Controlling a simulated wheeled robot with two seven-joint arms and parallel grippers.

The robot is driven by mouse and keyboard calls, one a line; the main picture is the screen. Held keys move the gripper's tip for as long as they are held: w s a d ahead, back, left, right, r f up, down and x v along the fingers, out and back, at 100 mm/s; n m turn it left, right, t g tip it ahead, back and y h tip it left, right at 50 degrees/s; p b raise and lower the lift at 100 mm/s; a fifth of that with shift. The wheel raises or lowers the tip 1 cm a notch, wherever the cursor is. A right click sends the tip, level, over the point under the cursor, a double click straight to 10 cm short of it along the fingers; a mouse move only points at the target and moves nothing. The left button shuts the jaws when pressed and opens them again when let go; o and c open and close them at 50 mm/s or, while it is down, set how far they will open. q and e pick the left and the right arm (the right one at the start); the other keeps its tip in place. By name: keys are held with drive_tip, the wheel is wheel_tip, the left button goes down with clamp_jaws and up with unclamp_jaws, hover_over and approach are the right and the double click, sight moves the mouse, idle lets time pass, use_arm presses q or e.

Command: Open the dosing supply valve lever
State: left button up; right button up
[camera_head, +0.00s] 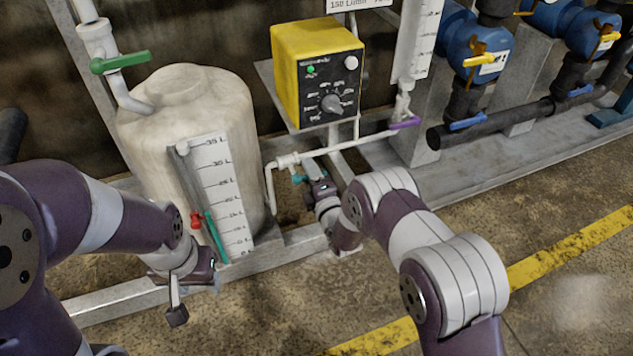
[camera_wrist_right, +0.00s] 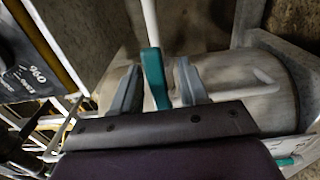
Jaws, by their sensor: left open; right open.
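A small teal valve lever (camera_head: 298,178) sits on the white pipe between the tank and the yellow dosing pump. My right gripper (camera_head: 306,182) is at this lever, its fingers partly hidden by the wrist in the head view. In the right wrist view a teal lever (camera_wrist_right: 154,78) stands between the two open fingers of the right gripper (camera_wrist_right: 157,82), with gaps on both sides. My left gripper (camera_head: 196,298) is open and empty, low in front of the tank. A green lever (camera_head: 120,62) is on the pipe above the tank.
The white tank (camera_head: 190,95) has a level scale and red and green levers (camera_head: 216,238) on its front. The yellow pump box (camera_head: 315,70) is above the right gripper. A purple lever (camera_head: 405,123) and blue valves (camera_head: 480,50) are to the right. Floor in front is clear.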

drive_tip(key=p+v, duration=0.4)
drive_tip(key=v, duration=0.7)
drive_tip(key=shift+s, duration=0.3)
drive_tip(key=shift+d, duration=0.1)
